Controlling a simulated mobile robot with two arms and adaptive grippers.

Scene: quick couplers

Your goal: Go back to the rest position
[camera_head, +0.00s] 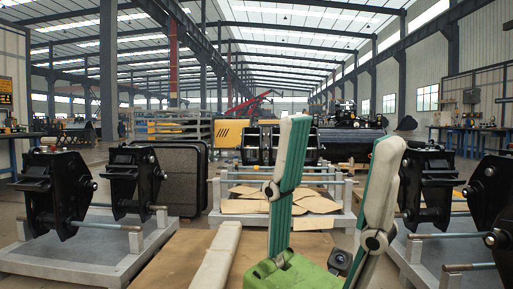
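My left gripper (343,130) stands upright at the lower middle of the head view. Its two pale fingers with green inner faces are wide apart, with nothing between them. My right gripper is not in view. Black quick couplers (55,192) stand on a grey rack (75,262) at the left, with a second coupler (134,180) behind. More black couplers (428,185) stand at the right, some cut off by the picture's edge. My gripper is apart from the couplers at the left; a finger covers part of the view towards the right ones.
A grey frame (228,208) holding brown cardboard sheets (262,205) is behind my gripper. A black case (178,165) stands behind the left rack. Yellow machinery (228,134) and large black equipment (345,142) are farther back. Brown flat board (172,262) shows in the lower middle.

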